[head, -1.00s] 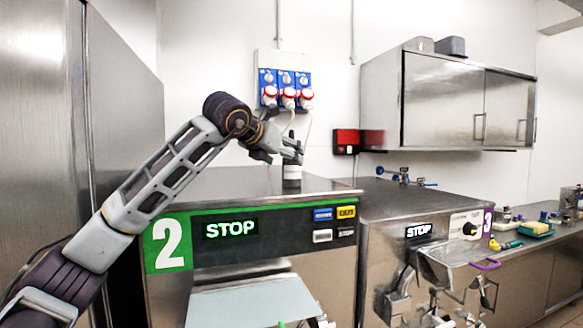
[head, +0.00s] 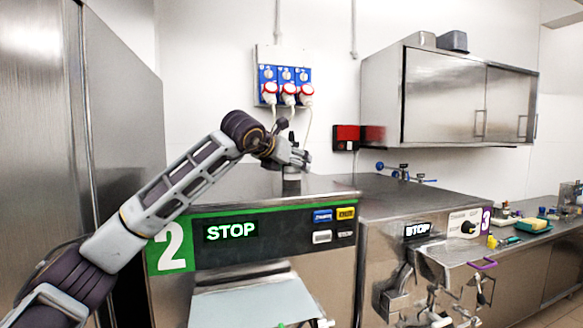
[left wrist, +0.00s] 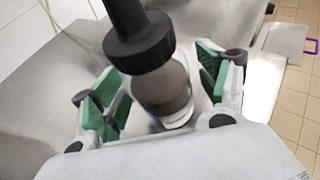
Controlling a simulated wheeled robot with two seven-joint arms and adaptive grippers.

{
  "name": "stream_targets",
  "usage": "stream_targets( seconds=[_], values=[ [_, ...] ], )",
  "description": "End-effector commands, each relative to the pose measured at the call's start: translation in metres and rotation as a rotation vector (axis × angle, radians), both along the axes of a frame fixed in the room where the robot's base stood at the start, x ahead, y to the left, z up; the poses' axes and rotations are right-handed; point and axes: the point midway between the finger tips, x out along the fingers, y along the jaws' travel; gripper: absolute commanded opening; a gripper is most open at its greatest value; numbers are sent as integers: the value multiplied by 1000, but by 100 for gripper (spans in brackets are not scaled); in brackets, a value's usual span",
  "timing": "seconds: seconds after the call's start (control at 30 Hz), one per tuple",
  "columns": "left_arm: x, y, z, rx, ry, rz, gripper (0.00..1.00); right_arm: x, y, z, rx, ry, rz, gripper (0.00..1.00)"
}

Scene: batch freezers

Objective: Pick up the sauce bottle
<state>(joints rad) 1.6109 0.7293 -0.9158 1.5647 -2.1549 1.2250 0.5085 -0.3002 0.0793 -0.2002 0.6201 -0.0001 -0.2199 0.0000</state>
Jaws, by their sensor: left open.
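The sauce bottle (head: 291,185) stands on top of the steel freezer marked 2 (head: 240,182). In the head view my left gripper (head: 295,158) is at the bottle and covers its upper part. In the left wrist view the bottle (left wrist: 162,92) has a dark cap with a narrow spout and a brownish body with a pale label near its base. It stands between the green-padded fingers of my left gripper (left wrist: 158,88), which are open on either side. A gap shows between the bottle and the left fingers; the right fingers are closer. My right gripper is not in view.
A wall panel with several red-and-white plugs (head: 288,88) and hanging cables is behind the bottle. Freezer 3 (head: 400,208) stands to the right, with blue-handled fittings (head: 400,172) on top. A steel wall cabinet (head: 440,98) hangs above it. The freezer top around the bottle is clear.

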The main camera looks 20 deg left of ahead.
Motion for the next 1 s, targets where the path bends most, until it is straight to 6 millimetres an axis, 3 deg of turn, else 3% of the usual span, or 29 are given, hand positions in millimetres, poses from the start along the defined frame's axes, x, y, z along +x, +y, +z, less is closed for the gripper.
stream_targets(
  seconds=[0.27,0.67,1.0],
  values=[
    [0,0,-1,0,1,0,75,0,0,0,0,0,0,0],
    [0,0,0,0,1,0,26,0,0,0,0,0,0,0],
    [0,0,2,0,-2,0,25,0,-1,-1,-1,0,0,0]
  ],
)
